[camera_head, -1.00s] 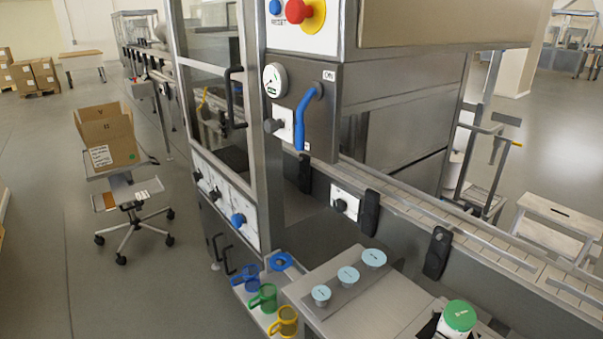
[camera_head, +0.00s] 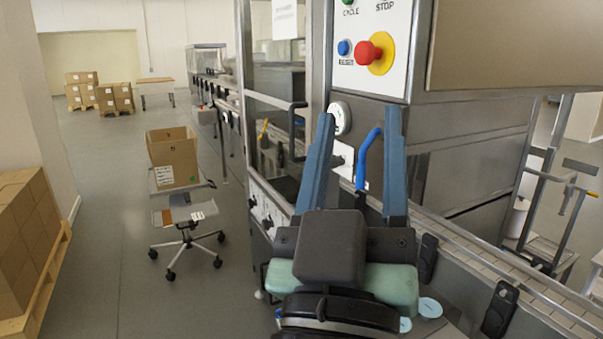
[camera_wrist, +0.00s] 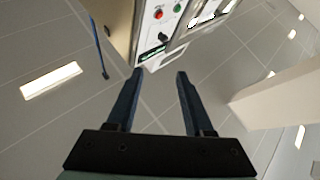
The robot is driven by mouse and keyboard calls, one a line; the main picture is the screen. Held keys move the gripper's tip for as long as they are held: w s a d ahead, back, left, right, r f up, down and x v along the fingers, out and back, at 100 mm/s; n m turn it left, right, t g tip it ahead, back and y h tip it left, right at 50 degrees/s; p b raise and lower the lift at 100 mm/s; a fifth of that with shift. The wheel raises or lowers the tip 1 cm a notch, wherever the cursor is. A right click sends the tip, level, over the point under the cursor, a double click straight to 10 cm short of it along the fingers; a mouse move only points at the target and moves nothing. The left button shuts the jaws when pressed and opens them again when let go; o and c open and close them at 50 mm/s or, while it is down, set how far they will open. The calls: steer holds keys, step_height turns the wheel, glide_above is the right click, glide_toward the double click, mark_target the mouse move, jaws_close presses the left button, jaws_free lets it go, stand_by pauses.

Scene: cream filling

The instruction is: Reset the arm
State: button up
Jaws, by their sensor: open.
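My gripper (camera_head: 358,150) stands upright in the head view with its two blue-grey fingers apart and nothing between them. Behind it is the machine's grey panel with a blue lever handle (camera_head: 366,155), which shows between the fingers. It cannot be told from the head view how far the fingers are from the lever. In the wrist view my gripper (camera_wrist: 157,85) is also open and empty. It faces the ceiling (camera_wrist: 60,120) and the machine's control panel (camera_wrist: 165,25).
A red stop button (camera_head: 369,52) is on the panel above. A conveyor (camera_head: 500,257) runs at the right. Pale blue round lids (camera_head: 430,307) lie partly hidden behind my gripper.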

steer(key=s+a+r+t+y+p, duration=0.1)
steer(key=s+a+r+y+p, duration=0.1)
steer(key=r+p, duration=0.5)
steer(key=s+a+r+t+y+p, duration=0.2)
steer(key=r+p, duration=0.5)
steer(key=r, duration=0.9)
steer(key=shift+a+y, duration=0.25)
steer(key=shift+y, duration=0.35)
steer(key=shift+s, duration=0.1)
